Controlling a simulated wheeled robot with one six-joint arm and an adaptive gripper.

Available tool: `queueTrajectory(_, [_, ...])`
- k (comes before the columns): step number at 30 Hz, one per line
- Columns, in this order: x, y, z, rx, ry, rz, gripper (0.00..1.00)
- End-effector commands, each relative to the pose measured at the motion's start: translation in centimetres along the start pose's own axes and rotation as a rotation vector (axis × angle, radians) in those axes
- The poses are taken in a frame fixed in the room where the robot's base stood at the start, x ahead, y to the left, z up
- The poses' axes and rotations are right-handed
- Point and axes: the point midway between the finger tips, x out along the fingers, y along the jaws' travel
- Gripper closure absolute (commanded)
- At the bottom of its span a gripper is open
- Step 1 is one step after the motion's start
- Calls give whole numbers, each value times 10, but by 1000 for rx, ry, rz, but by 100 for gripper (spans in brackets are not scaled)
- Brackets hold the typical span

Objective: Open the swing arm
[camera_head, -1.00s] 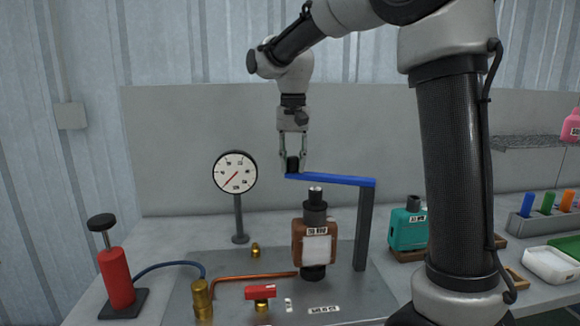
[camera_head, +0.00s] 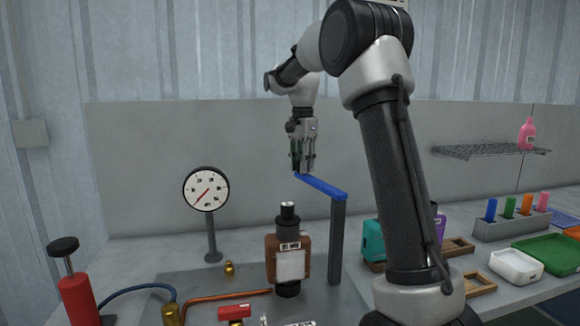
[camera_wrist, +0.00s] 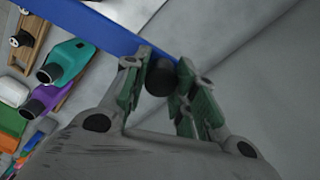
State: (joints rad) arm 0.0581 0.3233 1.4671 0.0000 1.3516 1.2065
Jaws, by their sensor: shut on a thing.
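The swing arm is a blue bar (camera_head: 322,186) pivoted on top of a dark upright post (camera_head: 336,240). Its free end points back and left, behind the brown muffler (camera_head: 288,260) rather than over it. My gripper (camera_head: 303,168) is at that free end, pointing down. In the wrist view, the green-padded fingers of my gripper (camera_wrist: 160,92) are closed around a dark round knob (camera_wrist: 159,77) beside the blue bar (camera_wrist: 100,28). The knob is mostly hidden by the fingers in the head view.
A pressure gauge (camera_head: 206,189) stands on the left, with a red pump (camera_head: 78,298) and blue hose nearby. Teal (camera_head: 373,240) and purple mufflers, trays (camera_head: 515,266) and a pen rack (camera_head: 512,228) are on the right. The back panel (camera_head: 130,170) stands behind the gripper.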

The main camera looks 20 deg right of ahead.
Motion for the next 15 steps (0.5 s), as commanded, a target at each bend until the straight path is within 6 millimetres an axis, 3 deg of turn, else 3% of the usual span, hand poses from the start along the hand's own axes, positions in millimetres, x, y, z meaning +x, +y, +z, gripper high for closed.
queueTrajectory(6, [-1, 7, -21, 113, 1, -3, 100])
queueTrajectory(15, [-1, 12, -32, 180, 1, -3, 100])
